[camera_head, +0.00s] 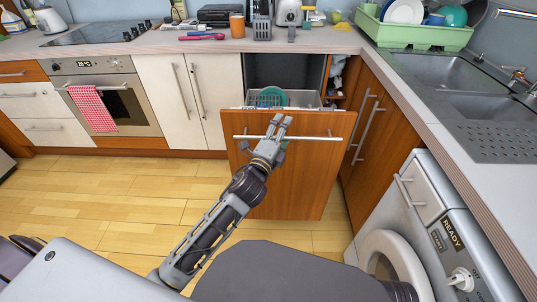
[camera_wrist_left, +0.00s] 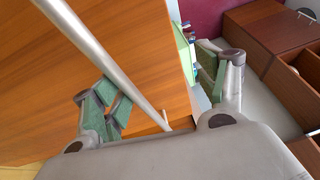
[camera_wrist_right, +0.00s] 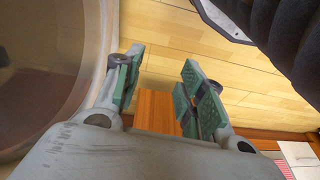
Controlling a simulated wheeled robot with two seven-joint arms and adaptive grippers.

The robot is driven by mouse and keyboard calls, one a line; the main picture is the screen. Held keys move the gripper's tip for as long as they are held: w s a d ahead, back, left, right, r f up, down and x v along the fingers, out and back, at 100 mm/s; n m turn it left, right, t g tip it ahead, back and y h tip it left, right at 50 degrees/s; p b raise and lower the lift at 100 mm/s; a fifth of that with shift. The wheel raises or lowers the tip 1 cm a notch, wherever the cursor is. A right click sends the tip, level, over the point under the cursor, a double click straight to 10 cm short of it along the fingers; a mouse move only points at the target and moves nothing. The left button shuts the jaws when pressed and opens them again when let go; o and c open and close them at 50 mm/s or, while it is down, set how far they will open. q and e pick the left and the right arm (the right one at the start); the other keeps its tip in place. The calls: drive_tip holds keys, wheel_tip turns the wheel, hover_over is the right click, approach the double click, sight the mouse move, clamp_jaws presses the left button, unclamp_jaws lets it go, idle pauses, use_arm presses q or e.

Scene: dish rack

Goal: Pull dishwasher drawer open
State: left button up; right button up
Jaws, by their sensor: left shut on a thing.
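The dishwasher drawer has a brown wooden front (camera_head: 290,185) with a long metal bar handle (camera_head: 315,138). It stands pulled out from the counter, and its wire rack (camera_head: 302,100) shows behind the front with a teal dish (camera_head: 273,94) in it. My left gripper (camera_head: 279,123) is at the handle and upper edge of the front. In the left wrist view its fingers (camera_wrist_left: 160,95) stand on either side of the panel's edge, with the bar (camera_wrist_left: 105,62) beside one finger. The exact contact is partly hidden. My right gripper (camera_wrist_right: 157,88) is open and empty, low over the floor.
A washing machine (camera_head: 425,215) stands at the right, close to my right side. The wooden floor (camera_head: 120,195) in front of the cabinets is clear. A green dish rack (camera_head: 415,35) is on the right counter, and an oven (camera_head: 115,95) is at the left.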

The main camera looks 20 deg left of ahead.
use_arm(q)
drive_tip(key=shift+s+r, duration=0.4)
drive_tip(key=shift+s, duration=0.3)
drive_tip(key=shift+s+r, duration=0.35)
drive_tip(key=shift+s, duration=0.35)
drive_tip(key=shift+c, duration=0.3)
drive_tip(key=shift+s, duration=0.3)
drive_tip(key=shift+s+r, duration=0.15)
drive_tip(key=shift+s, duration=0.3)
drive_tip(key=c, duration=0.4)
drive_tip(key=shift+s+a+f+b, duration=0.1)
drive_tip(key=shift+s+f+b, duration=0.3)
drive_tip(key=shift+s, duration=0.65)
drive_tip(key=shift+s+a+f+b, duration=0.15)
drive_tip(key=shift+s+f+b, duration=0.2)
drive_tip(key=shift+s, duration=0.75)
drive_tip(key=shift+s+a+f+b, duration=0.1)
drive_tip(key=shift+s+f+b, duration=0.3)
drive_tip(key=shift+s, duration=0.65)
use_arm(e)
drive_tip(key=shift+s+f, duration=0.2)
drive_tip(key=shift+f, duration=0.9)
use_arm(q)
drive_tip(key=shift+r, duration=0.1)
use_arm(e)
drive_tip(key=shift+r, duration=0.2)
drive_tip(key=shift+f, duration=0.1)
